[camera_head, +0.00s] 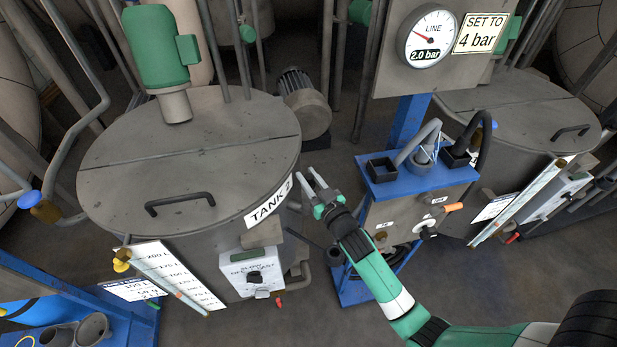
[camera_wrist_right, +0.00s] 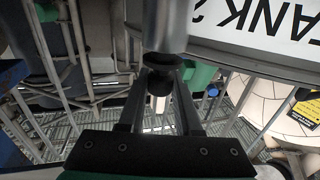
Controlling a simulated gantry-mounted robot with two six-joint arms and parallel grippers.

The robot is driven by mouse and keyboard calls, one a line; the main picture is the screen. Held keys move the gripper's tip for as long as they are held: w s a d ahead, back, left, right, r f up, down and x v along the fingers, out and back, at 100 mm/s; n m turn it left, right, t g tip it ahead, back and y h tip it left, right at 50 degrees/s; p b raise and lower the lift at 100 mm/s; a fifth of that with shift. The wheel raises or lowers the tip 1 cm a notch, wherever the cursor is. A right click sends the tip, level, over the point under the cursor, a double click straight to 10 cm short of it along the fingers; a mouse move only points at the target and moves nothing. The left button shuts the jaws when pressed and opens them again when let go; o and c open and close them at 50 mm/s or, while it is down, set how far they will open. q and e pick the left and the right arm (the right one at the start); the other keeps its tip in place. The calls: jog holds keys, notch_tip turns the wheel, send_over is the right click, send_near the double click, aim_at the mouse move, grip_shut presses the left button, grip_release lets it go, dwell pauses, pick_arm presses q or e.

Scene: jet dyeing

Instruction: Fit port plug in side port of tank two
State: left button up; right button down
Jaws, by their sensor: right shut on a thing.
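Tank two (camera_head: 190,150) is the large grey drum at left with a "TANK 2" label (camera_head: 268,202) on its rim. My right gripper (camera_head: 309,178) is just right of that label, beside the tank wall. In the right wrist view its two fingers (camera_wrist_right: 160,76) are shut on the black port plug (camera_wrist_right: 159,84), which has a round knob and a wider flange. The grey cylindrical side port (camera_wrist_right: 165,25) is directly in line with the plug, and the flange is at its mouth. I cannot tell how deep the plug sits. My left gripper is not in view.
A blue stand (camera_head: 420,178) with black sockets and hoses is right of the gripper. A control box (camera_head: 252,272) and a level scale (camera_head: 170,272) hang on the tank's front. A pressure gauge (camera_head: 431,36) reads 2.0 bar. Bare floor lies in front.

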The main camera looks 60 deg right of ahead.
jog(key=shift+f+b, duration=0.4)
jog(key=shift+f, duration=0.05)
jog(key=c, duration=0.5)
grip_release()
jog(key=v, duration=1.1)
jog(key=shift+s+a, duration=0.2)
jog(key=shift+s, duration=0.1)
